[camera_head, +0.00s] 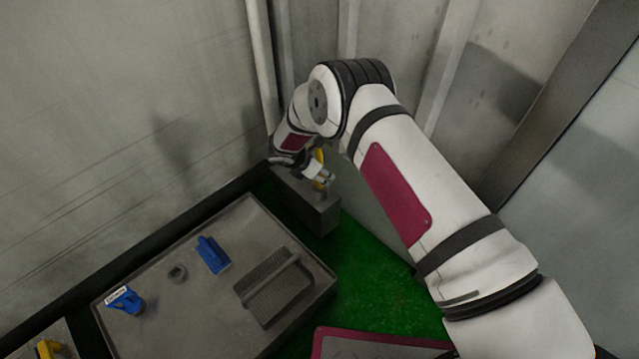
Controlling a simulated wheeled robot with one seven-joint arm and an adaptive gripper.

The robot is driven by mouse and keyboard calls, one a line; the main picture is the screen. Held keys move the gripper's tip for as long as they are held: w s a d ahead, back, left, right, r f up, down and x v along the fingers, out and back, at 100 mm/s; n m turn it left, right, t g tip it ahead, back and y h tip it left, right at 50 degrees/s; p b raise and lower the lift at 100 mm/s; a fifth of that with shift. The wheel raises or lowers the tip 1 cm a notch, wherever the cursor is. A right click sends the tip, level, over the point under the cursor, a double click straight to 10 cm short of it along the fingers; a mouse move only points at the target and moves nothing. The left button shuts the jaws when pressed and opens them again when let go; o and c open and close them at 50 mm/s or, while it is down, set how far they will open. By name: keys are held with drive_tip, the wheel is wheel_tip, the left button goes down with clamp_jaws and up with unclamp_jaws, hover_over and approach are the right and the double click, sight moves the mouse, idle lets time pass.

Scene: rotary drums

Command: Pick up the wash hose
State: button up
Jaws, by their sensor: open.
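My gripper (327,179) is at the end of my arm in the upper middle of the view, over a grey box-like stand (322,217) by the back wall. It is small in the picture and its jaws are open. A yellow part (319,160) shows right beside my gripper, partly hidden by it. I cannot tell whether the two touch, or whether the yellow part belongs to the wash hose. No hose line can be made out clearly.
Another yellow item (47,349) is at bottom left. Green floor (375,285) is open; walls stand close.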

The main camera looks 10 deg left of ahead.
clamp_jaws()
